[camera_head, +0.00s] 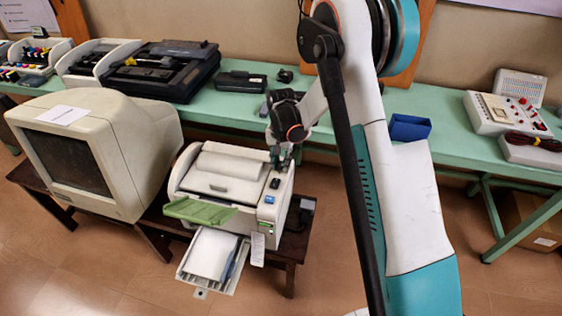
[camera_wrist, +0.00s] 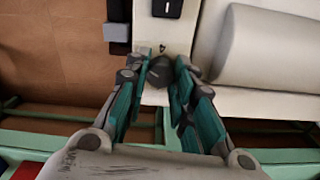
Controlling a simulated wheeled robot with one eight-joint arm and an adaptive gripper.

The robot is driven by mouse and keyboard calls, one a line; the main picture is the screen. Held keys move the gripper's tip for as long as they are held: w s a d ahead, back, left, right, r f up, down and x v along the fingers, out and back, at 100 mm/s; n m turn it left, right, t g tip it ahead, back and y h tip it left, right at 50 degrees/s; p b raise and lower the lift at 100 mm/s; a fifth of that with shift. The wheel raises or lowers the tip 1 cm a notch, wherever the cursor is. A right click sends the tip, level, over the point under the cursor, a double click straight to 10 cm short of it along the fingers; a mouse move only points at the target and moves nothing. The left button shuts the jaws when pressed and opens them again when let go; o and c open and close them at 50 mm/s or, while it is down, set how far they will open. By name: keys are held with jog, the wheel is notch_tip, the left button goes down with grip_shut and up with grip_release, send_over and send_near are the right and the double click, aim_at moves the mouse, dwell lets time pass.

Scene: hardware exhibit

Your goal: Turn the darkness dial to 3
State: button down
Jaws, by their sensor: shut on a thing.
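The darkness dial is a dark grey knob (camera_wrist: 160,72) at the edge of the printer's top panel in the wrist view. My gripper (camera_wrist: 160,62) is shut on it, with the teal fingers on both sides. A small dark mark is printed on the cream panel just beyond the knob; I cannot read a dial setting. In the head view the cream printer (camera_head: 222,172) stands on a low dark table, and my gripper (camera_head: 282,158) reaches down to its back right corner. The dial is hidden there by my gripper.
A black switch (camera_wrist: 167,8) sits on the panel beyond the dial; a white roll (camera_wrist: 268,48) is to the right. An old monitor (camera_head: 95,145) stands left of the printer. A green bench (camera_head: 240,108) runs behind, with a blue box (camera_head: 409,127) on it.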

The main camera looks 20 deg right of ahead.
aim_at(281, 164)
jog(key=c, duration=1.3)
grip_release()
jog(key=shift+c, duration=0.2)
notch_tip(281, 164, up, 12)
